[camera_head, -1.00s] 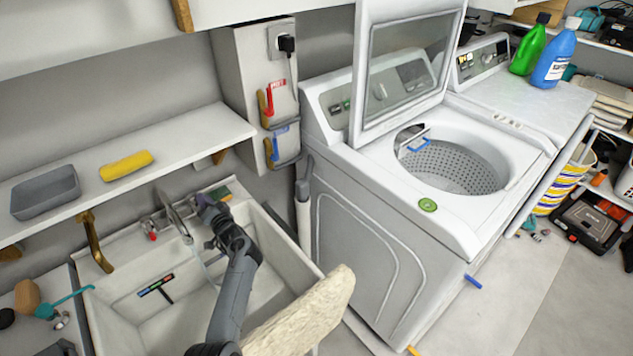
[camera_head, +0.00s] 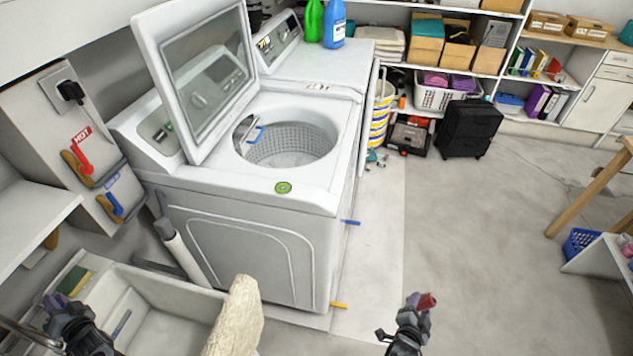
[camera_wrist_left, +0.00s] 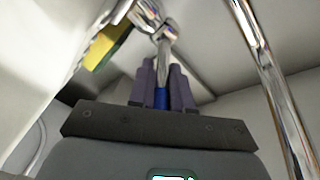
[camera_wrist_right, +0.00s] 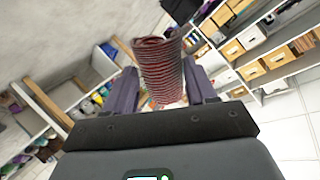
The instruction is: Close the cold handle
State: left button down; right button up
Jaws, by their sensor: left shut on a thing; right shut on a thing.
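My left gripper (camera_head: 58,306) is low at the left, at the sink tap. In the left wrist view its purple fingers (camera_wrist_left: 163,85) are shut on a blue piece (camera_wrist_left: 161,98) at a chrome tap fitting (camera_wrist_left: 160,30), apparently the tap's cold handle. A blue handle (camera_head: 114,204) and a red handle (camera_head: 82,155) under a HOT label are on the wall box, away from both grippers. My right gripper (camera_head: 417,306) is shut on a small red ribbed cylinder (camera_wrist_right: 160,65) above the floor.
The sink (camera_head: 165,300) has a beige cloth-like slab (camera_head: 235,318) over its right rim. The washer (camera_head: 250,235) with raised lid stands behind it. A yellow-green sponge (camera_head: 74,281) lies by the sink. A chrome spout (camera_wrist_left: 275,85) passes right of my left gripper.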

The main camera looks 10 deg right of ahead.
pick_arm(q)
jog(key=c, duration=1.1)
grip_release()
jog(key=shift+s, duration=0.1)
jog(key=shift+d, duration=0.1)
jog(key=v, duration=1.2)
jog(key=shift+p, duration=0.3)
